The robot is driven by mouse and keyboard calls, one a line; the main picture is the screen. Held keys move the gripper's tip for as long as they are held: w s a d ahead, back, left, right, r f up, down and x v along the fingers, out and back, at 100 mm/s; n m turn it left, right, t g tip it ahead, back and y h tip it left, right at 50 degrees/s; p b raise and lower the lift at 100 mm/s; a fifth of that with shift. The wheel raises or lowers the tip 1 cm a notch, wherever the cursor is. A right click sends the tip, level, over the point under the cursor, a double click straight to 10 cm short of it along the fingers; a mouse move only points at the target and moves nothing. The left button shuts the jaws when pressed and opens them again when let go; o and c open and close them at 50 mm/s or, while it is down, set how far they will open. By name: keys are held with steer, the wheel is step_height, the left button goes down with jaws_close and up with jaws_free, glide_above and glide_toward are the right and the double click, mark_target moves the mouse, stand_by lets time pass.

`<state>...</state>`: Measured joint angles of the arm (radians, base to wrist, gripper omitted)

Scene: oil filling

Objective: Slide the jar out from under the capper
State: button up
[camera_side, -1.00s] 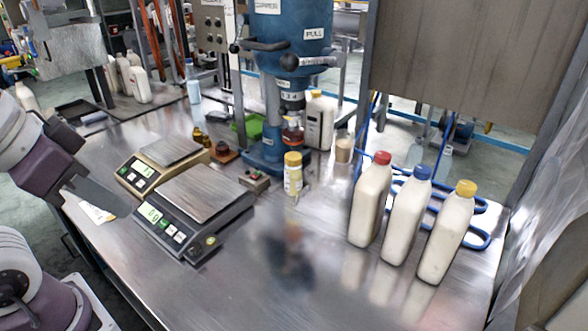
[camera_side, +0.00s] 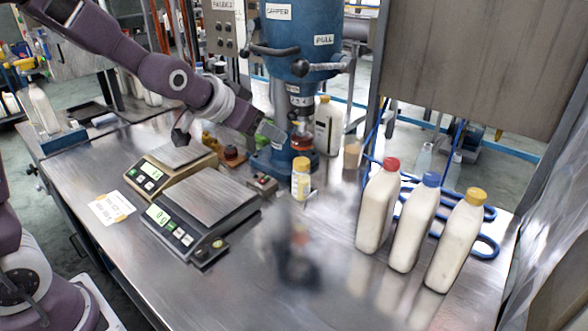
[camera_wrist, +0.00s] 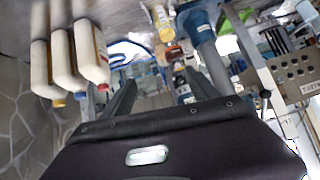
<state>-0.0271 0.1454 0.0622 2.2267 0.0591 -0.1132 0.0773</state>
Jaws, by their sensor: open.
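The small jar (camera_side: 301,144), reddish brown, stands on the blue base (camera_side: 268,165) of the capper (camera_side: 300,50), below its head. My gripper (camera_side: 272,131) is left of the jar in the side view, close to the capper and apparently above the base. Its fingers are small there, and I cannot tell whether they touch anything. In the wrist view the open fingers of my gripper (camera_wrist: 160,88) are spread apart, with nothing seen held between them. The brownish jar (camera_wrist: 175,53) shows beyond them, close to the blue capper column (camera_wrist: 206,58).
A yellow-capped bottle (camera_side: 301,180) stands just in front of the capper. Two scales (camera_side: 195,220) are to the left. Three white bottles with red, blue and yellow caps (camera_side: 412,228) stand to the right. A white jug (camera_side: 327,128) is behind. The front middle table is clear.

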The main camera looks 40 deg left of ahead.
steer(key=w+a+f+t, duration=0.2)
steer(key=w+f, duration=0.5)
steer(key=w, duration=0.2)
steer(key=m+t, duration=0.1)
steer(key=t, duration=0.3)
glide_toward(298, 165)
steer(key=w, duration=0.2)
steer(key=w+d+f, duration=0.1)
steer(key=w, duration=0.1)
steer(key=w+f, duration=0.1)
steer(key=w, duration=0.1)
steer(key=shift+d+f, duration=0.15)
steer(key=shift+d, duration=0.15)
steer(key=n+y, duration=0.1)
steer(key=w+a+n+t+y, duration=0.1)
steer(key=n, duration=0.1)
steer(key=shift+w+a+r, duration=0.3)
steer(key=shift+a+r, duration=0.05)
steer(key=shift+a+r+n+t, duration=0.1)
steer(key=shift+a+n+t, duration=0.05)
steer(key=shift+n+t, duration=0.15)
steer(key=shift+w, duration=0.1)
steer(key=shift+w+a, duration=0.2)
steer(key=shift+w, duration=0.95)
steer(key=shift+w+a, duration=0.15)
steer(key=shift+w, duration=1)
steer(key=shift+w+a, duration=0.2)
steer(key=shift+w, duration=1)
